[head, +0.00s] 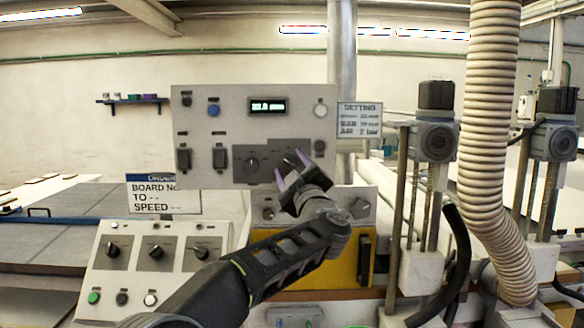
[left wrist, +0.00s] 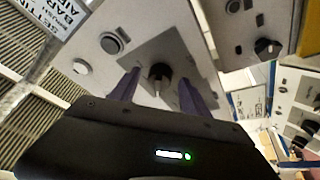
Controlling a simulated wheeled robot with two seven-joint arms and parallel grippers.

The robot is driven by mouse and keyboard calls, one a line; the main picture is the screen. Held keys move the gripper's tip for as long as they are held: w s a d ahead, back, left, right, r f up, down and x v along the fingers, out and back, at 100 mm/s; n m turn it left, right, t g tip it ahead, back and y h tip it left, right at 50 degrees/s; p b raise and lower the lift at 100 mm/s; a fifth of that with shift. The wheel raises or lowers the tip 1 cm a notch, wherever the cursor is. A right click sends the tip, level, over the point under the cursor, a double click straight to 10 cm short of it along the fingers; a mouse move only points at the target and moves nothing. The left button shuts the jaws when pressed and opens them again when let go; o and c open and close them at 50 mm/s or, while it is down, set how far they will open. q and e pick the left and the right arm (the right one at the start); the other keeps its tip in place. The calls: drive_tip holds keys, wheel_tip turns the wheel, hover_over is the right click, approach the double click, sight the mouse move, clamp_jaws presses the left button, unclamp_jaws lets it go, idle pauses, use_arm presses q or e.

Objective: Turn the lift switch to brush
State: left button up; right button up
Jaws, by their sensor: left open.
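A grey upright control panel (head: 214,130) carries a darker plate (head: 240,178) with a black rotary knob (head: 252,163) at its left. My left gripper (head: 291,169) is open at the right part of this plate, its two purple fingers pointing at the panel. In the left wrist view, a black knob (left wrist: 160,74) with a light pointer stands between the open fingers (left wrist: 158,82), with a visible gap on each side. I cannot read the labels, so which knob is the lift switch is not clear. My right gripper is out of view.
A lit display (head: 268,106), a blue button (head: 213,110) and two black rocker switches (head: 220,158) share the panel. A sloped console (head: 130,268) with several knobs stands lower left. A ribbed hose (head: 487,130) and posts stand at the right.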

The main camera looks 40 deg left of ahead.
use_arm(q)
drive_tip(key=shift+s+d+f, duration=0.2)
drive_tip(key=shift+s+d, duration=0.15)
drive_tip(key=shift+d, duration=0.1)
drive_tip(key=b+v, duration=0.2)
drive_tip(key=v, duration=0.4)
drive_tip(key=shift+s+d, duration=0.2)
drive_tip(key=shift+d, duration=0.05)
drive_tip(key=shift+f, duration=0.15)
